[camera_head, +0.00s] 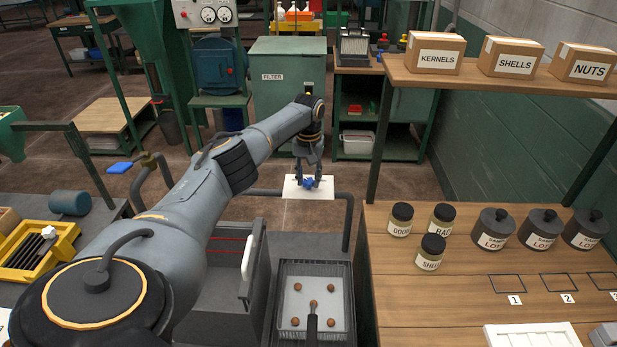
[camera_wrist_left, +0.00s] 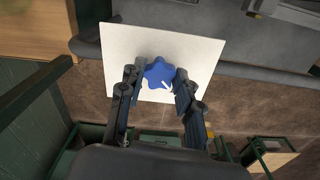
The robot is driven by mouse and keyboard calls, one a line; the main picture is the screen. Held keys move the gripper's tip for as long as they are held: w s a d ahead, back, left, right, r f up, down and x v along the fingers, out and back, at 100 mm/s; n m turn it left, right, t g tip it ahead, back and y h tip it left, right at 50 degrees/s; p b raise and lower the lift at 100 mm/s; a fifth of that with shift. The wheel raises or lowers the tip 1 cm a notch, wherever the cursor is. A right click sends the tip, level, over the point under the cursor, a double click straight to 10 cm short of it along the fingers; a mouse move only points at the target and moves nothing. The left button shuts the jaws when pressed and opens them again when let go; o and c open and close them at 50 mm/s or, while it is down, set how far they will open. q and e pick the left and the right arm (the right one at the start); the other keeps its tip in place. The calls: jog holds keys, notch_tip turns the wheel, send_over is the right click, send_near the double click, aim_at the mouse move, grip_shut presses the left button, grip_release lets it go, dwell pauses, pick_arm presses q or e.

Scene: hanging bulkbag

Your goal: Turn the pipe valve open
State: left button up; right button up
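A blue star-shaped valve handle (camera_head: 308,184) stands out from a square white plate (camera_head: 292,189) beyond the dark rail. In the left wrist view the blue handle (camera_wrist_left: 159,72) sits near the middle of the white plate (camera_wrist_left: 125,42), with a small white mark on it. My left gripper (camera_head: 309,181) reaches out to the plate. The fingers partly cover the handle in the head view. The pipe behind the plate is hidden. My right gripper is not in view.
A wooden shelf on the right holds dark-lidded jars (camera_head: 401,219), black pots (camera_head: 493,229) and labelled boxes (camera_head: 435,53). A dark tray with brown balls (camera_head: 312,298) lies below. A green filter cabinet (camera_head: 288,90) stands behind. A yellow tray (camera_head: 32,252) is at left.

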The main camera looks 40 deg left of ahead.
pick_arm(q)
jog(key=shift+m, duration=0.4)
jog(key=m, duration=0.8)
jog(key=shift+a, duration=0.1)
jog(key=m, duration=0.4)
jog(key=shift+m, duration=0.4)
jog(key=m, duration=0.4)
jog(key=shift+a+m, duration=0.1)
jog(key=shift+m, duration=0.2)
jog(key=shift+r, duration=0.1)
jog(key=o, duration=1.2)
jog(key=shift+c, duration=0.2)
